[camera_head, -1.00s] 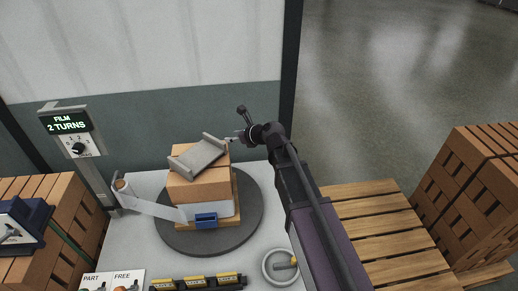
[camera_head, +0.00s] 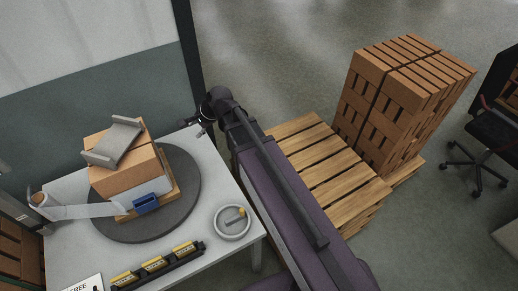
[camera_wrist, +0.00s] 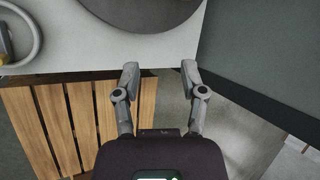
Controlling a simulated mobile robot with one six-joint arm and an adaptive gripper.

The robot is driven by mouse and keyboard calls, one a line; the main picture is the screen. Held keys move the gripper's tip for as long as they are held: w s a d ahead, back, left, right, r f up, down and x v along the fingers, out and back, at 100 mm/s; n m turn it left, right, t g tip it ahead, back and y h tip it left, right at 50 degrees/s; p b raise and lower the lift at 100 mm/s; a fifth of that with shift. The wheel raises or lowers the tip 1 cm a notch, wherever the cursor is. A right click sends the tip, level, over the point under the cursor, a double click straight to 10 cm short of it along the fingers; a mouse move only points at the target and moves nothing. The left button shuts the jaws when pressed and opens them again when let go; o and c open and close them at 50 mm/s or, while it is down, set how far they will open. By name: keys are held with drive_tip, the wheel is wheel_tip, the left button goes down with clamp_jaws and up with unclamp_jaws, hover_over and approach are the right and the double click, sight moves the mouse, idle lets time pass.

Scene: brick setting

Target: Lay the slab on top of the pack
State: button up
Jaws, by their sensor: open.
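The grey slab (camera_head: 113,146), with a raised lip at each end, lies on top of the brick pack (camera_head: 138,172). It is turned at an angle to the pack, and its left end reaches the pack's edge. The pack stands on a board on the dark round turntable (camera_head: 185,198), with film and a blue clip (camera_head: 146,204) on its front. My gripper (camera_wrist: 160,67) is open and empty, apart from the slab. In the head view it is to the right of the pack, by the table's right edge, partly hidden by my arm.
A film roll (camera_head: 40,200) stands left of the pack. A ring-shaped dish (camera_head: 233,236) and a rack of yellow-labelled blocks (camera_head: 153,265) sit at the table front. A slatted wooden pallet (camera_head: 318,165) and a tall brick stack (camera_head: 392,105) stand to the right.

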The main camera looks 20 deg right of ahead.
drive_tip(key=s+d+f+n+g+h, duration=0.1)
drive_tip(key=s+d+n+h, duration=0.2)
drive_tip(key=s+d+n, duration=0.3)
drive_tip(key=s+d+f+n+g+h, duration=0.2)
drive_tip(key=s+d+n, duration=0.4)
drive_tip(key=d, duration=0.6)
drive_tip(key=shift+s+d+g+h, duration=0.2)
drive_tip(key=shift+d+g+h, duration=0.1)
drive_tip(key=shift+d+h, duration=0.15)
drive_tip(key=shift+s+a+f, duration=0.1)
drive_tip(key=shift+f, duration=0.05)
